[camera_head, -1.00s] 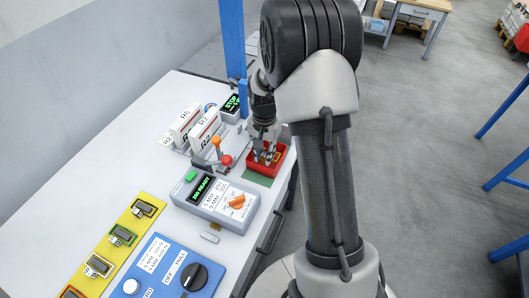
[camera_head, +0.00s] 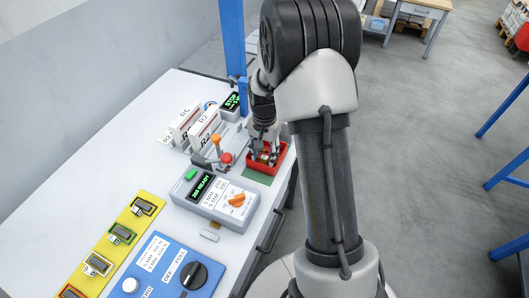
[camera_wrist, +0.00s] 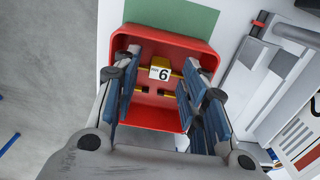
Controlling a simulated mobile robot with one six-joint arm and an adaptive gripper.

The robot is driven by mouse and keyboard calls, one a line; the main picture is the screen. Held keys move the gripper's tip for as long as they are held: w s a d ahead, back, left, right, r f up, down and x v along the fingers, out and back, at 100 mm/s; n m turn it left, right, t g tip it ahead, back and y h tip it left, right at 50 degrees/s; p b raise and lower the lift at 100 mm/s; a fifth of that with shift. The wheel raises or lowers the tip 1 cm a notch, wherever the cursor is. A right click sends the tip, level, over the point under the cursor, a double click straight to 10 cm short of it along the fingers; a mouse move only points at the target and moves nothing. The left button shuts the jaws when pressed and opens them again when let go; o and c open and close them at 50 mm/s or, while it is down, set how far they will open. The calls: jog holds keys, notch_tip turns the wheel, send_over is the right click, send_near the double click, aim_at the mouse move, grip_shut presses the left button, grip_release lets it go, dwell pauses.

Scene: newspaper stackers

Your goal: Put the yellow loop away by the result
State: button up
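The yellow loop (camera_wrist: 144,64) lies in the red tray (camera_wrist: 166,42), with a white tag reading 6 on it. Dark pieces sit beside it in the wrist view. My gripper (camera_wrist: 160,112) is over the tray with its blue-padded fingers apart, one on each side of the tagged part. I see a gap between the pads and the tag, and cannot tell whether any finger touches the loop. In the head view the red tray (camera_head: 282,160) is at the table's right edge, and my gripper (camera_head: 265,157) reaches down into it, hiding much of the inside.
A grey box (camera_head: 218,201) with a green display and orange knob stands in front of the tray. White racks marked R2 and R6 (camera_head: 186,122) stand left. A yellow board (camera_head: 122,240) holds several small devices. A blue panel (camera_head: 165,268) is nearest. The table's left side is clear.

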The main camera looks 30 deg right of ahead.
notch_tip(320, 180, up, 13)
jog(key=p, duration=0.4)
notch_tip(320, 180, up, 7)
jog(key=n+t, duration=0.1)
jog(key=n, duration=0.1)
send_over(264, 158)
jog(key=s+a, duration=0.3)
jog(key=s+a+r+n+t, duration=0.1)
jog(key=s+a+r+n, duration=0.1)
jog(key=s, duration=0.5)
jog(key=s+a+r+n+t, duration=0.1)
jog(key=s+a+r+n, duration=0.2)
jog(key=s, duration=0.4)
jog(key=s+a+r+n+t, duration=0.1)
jog(key=s+a+r+n, duration=0.2)
jog(key=s, duration=0.4)
jog(key=shift+s+a+r+t, duration=0.3)
jog(key=shift+a+r, duration=0.25)
jog(key=shift+a, duration=0.2)
